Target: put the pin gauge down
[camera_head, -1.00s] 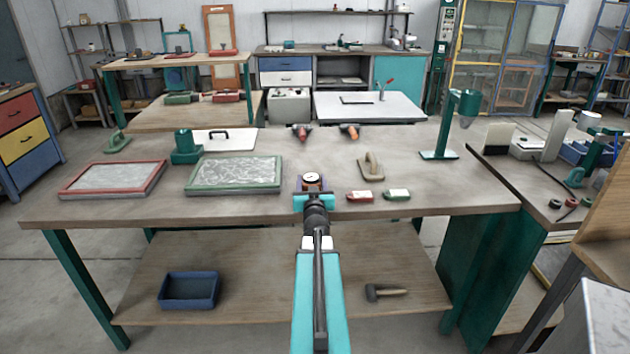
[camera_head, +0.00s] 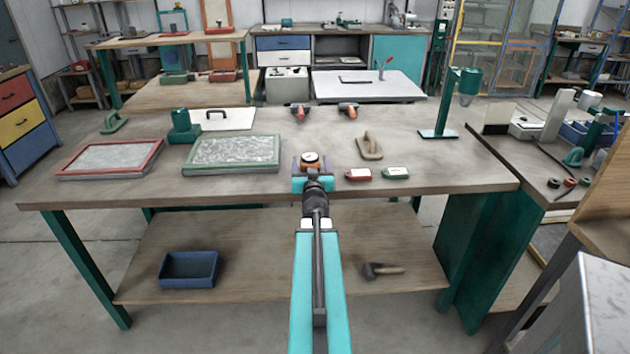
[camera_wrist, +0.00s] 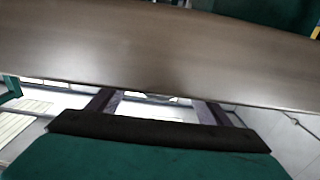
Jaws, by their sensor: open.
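The pin gauge (camera_head: 311,158), with a round white dial and an orange body, is near the front edge of the workbench (camera_head: 400,185), in the middle of the head view. My gripper (camera_head: 311,164) is open, with one dark purple finger on each side of the gauge. The gauge's underside is hidden, so I cannot tell how it meets the bench top. In the wrist view the two fingers (camera_wrist: 160,105) stand apart, and only a small pale rounded sliver shows between them.
The bench's front right is bare.

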